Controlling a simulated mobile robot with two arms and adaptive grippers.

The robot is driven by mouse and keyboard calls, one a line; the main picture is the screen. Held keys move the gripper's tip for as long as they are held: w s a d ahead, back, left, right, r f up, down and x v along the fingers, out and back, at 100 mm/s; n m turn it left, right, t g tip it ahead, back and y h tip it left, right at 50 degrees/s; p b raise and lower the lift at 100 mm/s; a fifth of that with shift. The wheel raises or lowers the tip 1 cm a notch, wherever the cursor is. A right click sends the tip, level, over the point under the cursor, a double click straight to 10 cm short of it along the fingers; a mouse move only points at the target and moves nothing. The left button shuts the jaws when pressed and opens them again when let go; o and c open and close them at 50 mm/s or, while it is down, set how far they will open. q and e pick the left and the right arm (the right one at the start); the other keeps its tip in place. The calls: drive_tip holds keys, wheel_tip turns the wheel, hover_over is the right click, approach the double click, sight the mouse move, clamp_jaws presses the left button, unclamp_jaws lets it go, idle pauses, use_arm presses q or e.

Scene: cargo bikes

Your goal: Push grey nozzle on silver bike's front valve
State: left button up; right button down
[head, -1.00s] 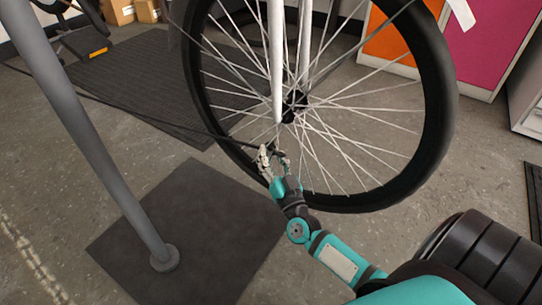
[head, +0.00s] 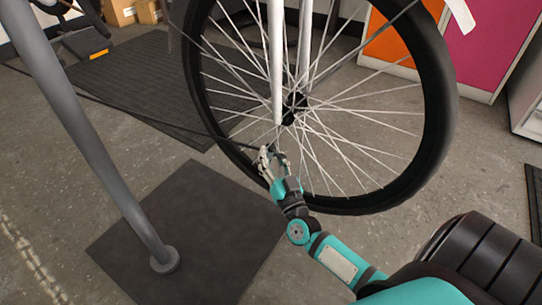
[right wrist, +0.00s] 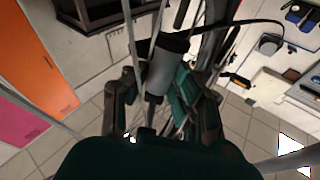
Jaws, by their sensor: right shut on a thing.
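The silver bike's front wheel (head: 436,110) stands upright, with pale fork legs (head: 277,60) running down to its hub. My right gripper (head: 268,153) is at the lower left part of the wheel, beside the spokes and close to the rim. In the right wrist view, the grey nozzle (right wrist: 168,58) sits between the fingers of my right gripper (right wrist: 160,95), which are shut on it. A thinner stem extends from the nozzle towards the palm. The front valve cannot be told apart from the spokes and fingers. My left gripper is out of view.
A thin black hose (head: 150,112) runs from the left towards my right gripper. A grey post (head: 95,150) stands on a dark mat (head: 215,225) at the left. Orange and pink cabinets (head: 480,45) stand behind the wheel.

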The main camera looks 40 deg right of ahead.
drive_tip(key=shift+w+f, duration=0.15)
drive_tip(key=shift+f, duration=0.2)
idle(0.5)
drive_tip(key=shift+w+a+f, duration=0.1)
drive_tip(key=shift+w+f, duration=0.05)
drive_tip(key=shift+f, duration=0.2)
idle(0.7)
drive_tip(key=c, duration=0.9)
unclamp_jaws()
drive_tip(key=p+v, duration=0.1)
drive_tip(key=v, duration=0.9)
drive_tip(key=shift+p, duration=0.35)
